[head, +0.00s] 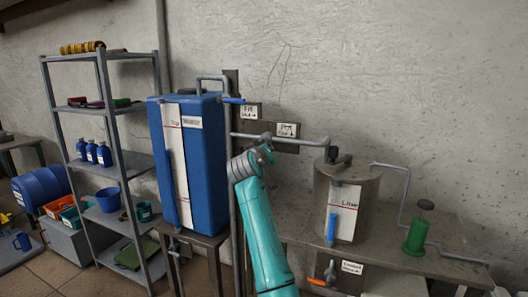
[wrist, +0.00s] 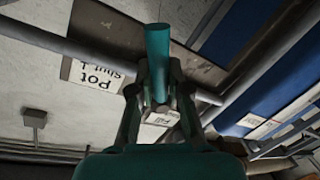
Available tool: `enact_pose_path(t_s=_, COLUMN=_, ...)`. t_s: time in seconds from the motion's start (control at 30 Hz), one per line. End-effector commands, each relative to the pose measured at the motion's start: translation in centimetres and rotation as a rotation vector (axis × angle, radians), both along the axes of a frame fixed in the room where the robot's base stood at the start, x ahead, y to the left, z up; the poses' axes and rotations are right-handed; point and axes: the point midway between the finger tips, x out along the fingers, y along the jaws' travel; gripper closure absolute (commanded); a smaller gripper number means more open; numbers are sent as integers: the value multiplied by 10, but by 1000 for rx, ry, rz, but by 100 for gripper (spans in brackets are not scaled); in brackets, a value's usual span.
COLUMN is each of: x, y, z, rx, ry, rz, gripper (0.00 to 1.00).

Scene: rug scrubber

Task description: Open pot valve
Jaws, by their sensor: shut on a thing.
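The pot valve handle (wrist: 158,45) is a teal bar in the wrist view, its free end sticking out past my fingers. My gripper (wrist: 158,92) is shut on it. The sign beside it (wrist: 94,72) reads "Pot Shut" with an arrow and looks upside down there. In the head view my gripper (head: 251,160) is at the grey pipe, left of the same pot sign (head: 287,130), and hides the handle. The metal pot (head: 360,190) stands on the bench to the right, joined to this pipe.
A tall blue tank (head: 205,165) stands close left of my arm. A fill valve with a blue lever (head: 234,100) is just above. An orange lever (head: 317,282) is below the bench (head: 400,262). A green pump (head: 417,235) stands right of the pot.

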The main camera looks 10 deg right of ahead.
Motion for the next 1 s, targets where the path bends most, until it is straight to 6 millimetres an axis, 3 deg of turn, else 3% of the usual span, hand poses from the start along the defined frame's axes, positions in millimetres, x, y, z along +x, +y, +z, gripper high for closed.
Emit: enact_pose_path(t_s=1.0, x=-7, y=-9, z=21, rx=-716, ry=518, rz=1, gripper=100)
